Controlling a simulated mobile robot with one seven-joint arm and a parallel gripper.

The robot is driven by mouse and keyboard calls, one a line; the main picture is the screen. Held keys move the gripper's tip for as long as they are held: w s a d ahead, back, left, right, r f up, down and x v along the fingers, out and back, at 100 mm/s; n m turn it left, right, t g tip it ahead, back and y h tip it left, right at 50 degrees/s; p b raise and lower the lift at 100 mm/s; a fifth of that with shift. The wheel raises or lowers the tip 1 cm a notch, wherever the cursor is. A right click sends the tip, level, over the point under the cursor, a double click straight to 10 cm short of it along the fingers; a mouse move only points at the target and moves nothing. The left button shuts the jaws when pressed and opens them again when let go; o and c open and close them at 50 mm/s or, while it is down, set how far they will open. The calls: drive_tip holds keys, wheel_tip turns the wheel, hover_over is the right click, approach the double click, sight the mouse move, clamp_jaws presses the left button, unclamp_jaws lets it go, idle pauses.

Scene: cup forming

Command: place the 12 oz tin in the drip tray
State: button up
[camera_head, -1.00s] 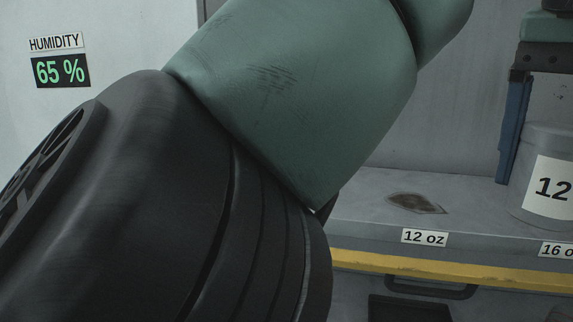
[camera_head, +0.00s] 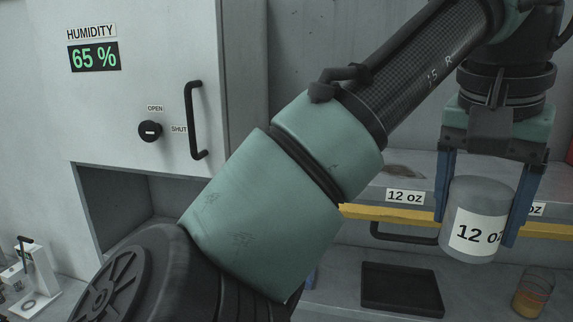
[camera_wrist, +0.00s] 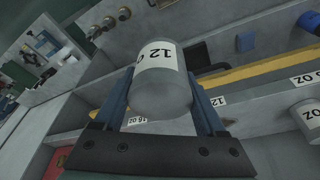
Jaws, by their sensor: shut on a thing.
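The 12 oz tin (camera_head: 482,213) is a grey cylinder with a white label, at the right in the head view. My gripper (camera_head: 483,205) is shut on it, with one blue finger on each side, and holds it upright in the air. In the wrist view the tin (camera_wrist: 162,95) sits between the two fingers. The drip tray (camera_head: 402,289) seems to be the shallow black rectangular tray on the lower counter, below and left of the tin. It is empty where it shows.
Behind is a shelf with a yellow edge and a 12 oz tag (camera_head: 405,196). A glass with amber content (camera_head: 533,291) stands right of the tray. A cabinet with a black handle (camera_head: 196,121) is at the left. Another tin (camera_wrist: 308,118) shows in the wrist view.

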drive_tip(key=w+a+f+n+b, duration=0.15)
drive_tip(key=a+f, duration=0.25)
drive_tip(key=f, duration=0.8)
drive_tip(key=w+a+f+n+b, duration=0.1)
drive_tip(key=w+a+f+b, duration=0.15)
drive_tip(key=f, duration=0.95)
drive_tip(key=w+a+f+n+b, duration=0.1)
drive_tip(key=a+f+n+b, duration=0.2)
drive_tip(key=f, duration=0.9)
drive_tip(key=s+a+f+n+b, duration=0.1)
drive_tip(key=s+a+f+b, duration=0.1)
drive_tip(key=f, duration=0.6)
drive_tip(key=s+a+f+n+y+b, duration=0.1)
drive_tip(key=s+a+f+b, duration=0.1)
drive_tip(key=s+a+f, duration=0.3)
drive_tip(key=s+a+f+n+t+y+b, duration=0.1)
drive_tip(key=s+a+f+b, duration=0.1)
drive_tip(key=s+f, duration=0.5)
wheel_tip(320, 180, down, 5)
drive_tip(key=shift+s+a+f, duration=0.1)
drive_tip(key=shift+s+a, duration=0.1)
drive_tip(key=shift+a, duration=0.6)
